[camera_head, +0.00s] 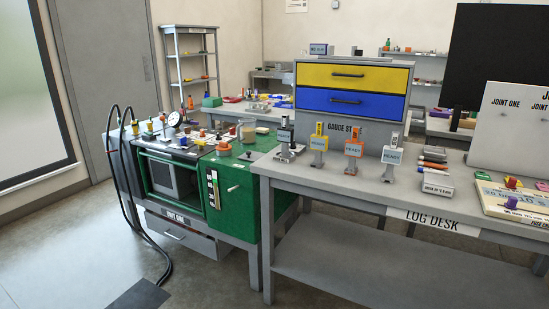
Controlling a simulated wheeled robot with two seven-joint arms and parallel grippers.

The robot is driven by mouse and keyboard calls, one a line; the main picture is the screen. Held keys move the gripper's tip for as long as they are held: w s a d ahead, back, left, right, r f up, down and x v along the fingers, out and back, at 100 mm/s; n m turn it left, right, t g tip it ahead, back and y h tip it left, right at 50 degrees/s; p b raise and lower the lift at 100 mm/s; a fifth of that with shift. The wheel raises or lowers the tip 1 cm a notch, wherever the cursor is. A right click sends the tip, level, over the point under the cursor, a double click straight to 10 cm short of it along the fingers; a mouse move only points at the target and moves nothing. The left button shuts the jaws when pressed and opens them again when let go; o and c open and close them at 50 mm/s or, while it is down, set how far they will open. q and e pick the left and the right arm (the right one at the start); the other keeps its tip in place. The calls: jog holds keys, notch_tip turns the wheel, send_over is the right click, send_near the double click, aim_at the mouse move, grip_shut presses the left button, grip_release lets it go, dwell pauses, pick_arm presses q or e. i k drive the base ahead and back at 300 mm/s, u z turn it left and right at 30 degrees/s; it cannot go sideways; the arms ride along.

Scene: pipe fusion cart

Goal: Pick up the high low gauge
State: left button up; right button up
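Several small upright gauge-like tools stand in a row on the grey log desk (330,190), in front of the "GAUGE ST..." cabinet. From left to right they are a dark grey one (286,136), a yellow one (319,142), an orange one (353,148) and a light grey one (392,156). Each carries a small tag, and some tags read "READY". I cannot tell which of them is the high low gauge. Neither of my grippers is in view.
A green cart (236,203) with a cluttered top stands left of the desk, with black hoses (128,190) looping to the floor. A cabinet with a yellow drawer (350,76) and a blue drawer (350,103) stands behind the tools. Pens (433,157) and boards lie right.

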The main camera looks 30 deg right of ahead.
aim_at(319, 142)
jog(key=u, duration=0.35)
jog(key=i, duration=1.25)
jog(key=z, duration=0.7)
jog(key=i, duration=0.95)
jog(key=z, duration=1.1)
